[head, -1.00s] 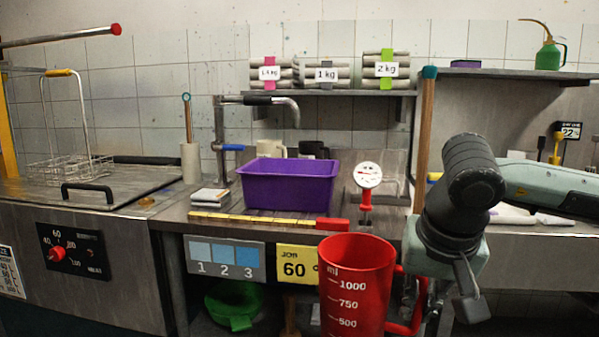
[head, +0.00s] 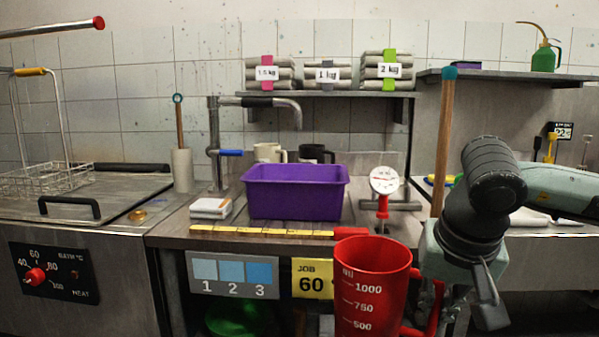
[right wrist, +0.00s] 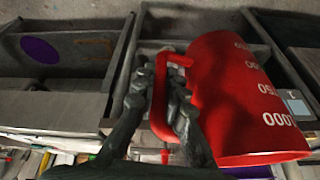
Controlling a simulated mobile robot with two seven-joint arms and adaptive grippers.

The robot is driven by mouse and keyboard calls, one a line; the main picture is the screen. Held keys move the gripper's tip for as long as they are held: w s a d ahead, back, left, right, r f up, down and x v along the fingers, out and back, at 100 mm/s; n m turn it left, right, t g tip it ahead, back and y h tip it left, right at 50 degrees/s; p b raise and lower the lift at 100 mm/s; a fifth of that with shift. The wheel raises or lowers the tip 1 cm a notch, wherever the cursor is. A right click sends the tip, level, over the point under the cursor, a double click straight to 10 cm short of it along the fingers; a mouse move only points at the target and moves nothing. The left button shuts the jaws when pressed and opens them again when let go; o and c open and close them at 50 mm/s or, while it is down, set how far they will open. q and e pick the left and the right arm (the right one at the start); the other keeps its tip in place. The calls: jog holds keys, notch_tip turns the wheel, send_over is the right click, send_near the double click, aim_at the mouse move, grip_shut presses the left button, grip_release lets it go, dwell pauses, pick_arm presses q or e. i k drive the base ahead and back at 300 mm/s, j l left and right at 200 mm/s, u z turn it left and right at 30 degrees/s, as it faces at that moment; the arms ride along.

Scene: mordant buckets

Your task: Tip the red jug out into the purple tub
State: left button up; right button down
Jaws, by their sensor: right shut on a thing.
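The red jug (head: 372,300) stands upright at the bottom of the head view, in front of the bench edge, its lower part cut off. It has white volume marks. My right gripper (head: 430,300) is at the jug's right side, and its fingers are partly hidden there. In the right wrist view my right gripper (right wrist: 158,105) is shut on the handle of the red jug (right wrist: 225,105). The purple tub (head: 296,199) sits on the bench behind and left of the jug. Its inside is mostly hidden by its front wall. My left gripper is not in view.
A white dial thermometer on a red stem (head: 384,182) stands right of the tub. A yellow rule strip (head: 260,231) runs along the front edge. A tap (head: 217,150) rises behind left, and a wooden pole (head: 443,140) stands near my right arm. Mugs (head: 268,153) stand behind the tub.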

aim_at(279, 191)
jog(key=i+j+z, duration=0.15)
jog(key=j+z, duration=0.25)
jog(key=j, duration=0.5)
jog(key=j+z, duration=0.35)
jog(key=j, duration=0.5)
